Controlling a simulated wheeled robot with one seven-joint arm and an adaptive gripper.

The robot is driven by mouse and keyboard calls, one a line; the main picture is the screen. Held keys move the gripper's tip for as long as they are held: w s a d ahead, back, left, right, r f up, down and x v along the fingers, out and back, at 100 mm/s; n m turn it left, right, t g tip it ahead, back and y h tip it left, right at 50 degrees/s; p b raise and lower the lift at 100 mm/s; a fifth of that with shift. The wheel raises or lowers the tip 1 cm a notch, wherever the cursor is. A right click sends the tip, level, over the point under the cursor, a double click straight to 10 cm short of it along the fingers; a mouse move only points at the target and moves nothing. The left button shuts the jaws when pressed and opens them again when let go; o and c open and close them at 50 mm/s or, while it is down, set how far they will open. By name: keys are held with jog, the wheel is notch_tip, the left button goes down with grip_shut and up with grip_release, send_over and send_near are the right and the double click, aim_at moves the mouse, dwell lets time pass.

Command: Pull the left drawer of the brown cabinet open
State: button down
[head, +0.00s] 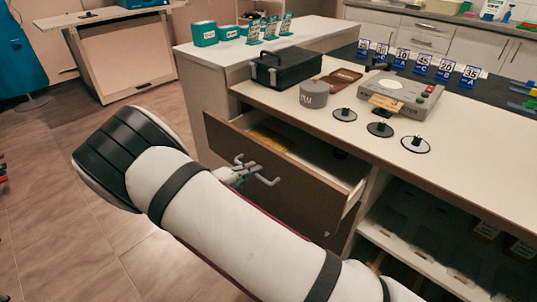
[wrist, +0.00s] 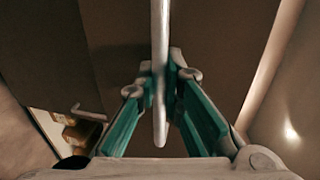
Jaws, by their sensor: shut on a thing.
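The brown cabinet's left drawer (head: 300,200) stands pulled out, its brown front well ahead of the cabinet body. Its inside shows over the front panel. My gripper (head: 234,176) is at the drawer front, partly hidden behind my white arm. In the wrist view, the pale bar handle (wrist: 160,30) runs between the teal fingers of my gripper (wrist: 161,88), which are shut on it. The handle's grey end (head: 268,181) also shows in the head view.
A yellow item (head: 271,138) lies in the drawer. The countertop (head: 465,135) above holds a black case (head: 287,68), a grey round tub (head: 313,94), a scale-like device (head: 402,94) and several small black-knobbed discs. An open shelf (head: 420,235) is at right. The tiled floor (head: 50,210) at left is clear.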

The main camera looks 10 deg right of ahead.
jog(key=f+v, duration=0.2)
jog(key=v, duration=0.7)
jog(key=f+v, duration=0.2)
jog(key=v, duration=0.8)
jog(key=shift+s+a, duration=0.35)
jog(key=shift+a, duration=0.25)
jog(key=c, duration=2)
grip_release()
jog(key=shift+o, duration=0.2)
jog(key=v, duration=1.2)
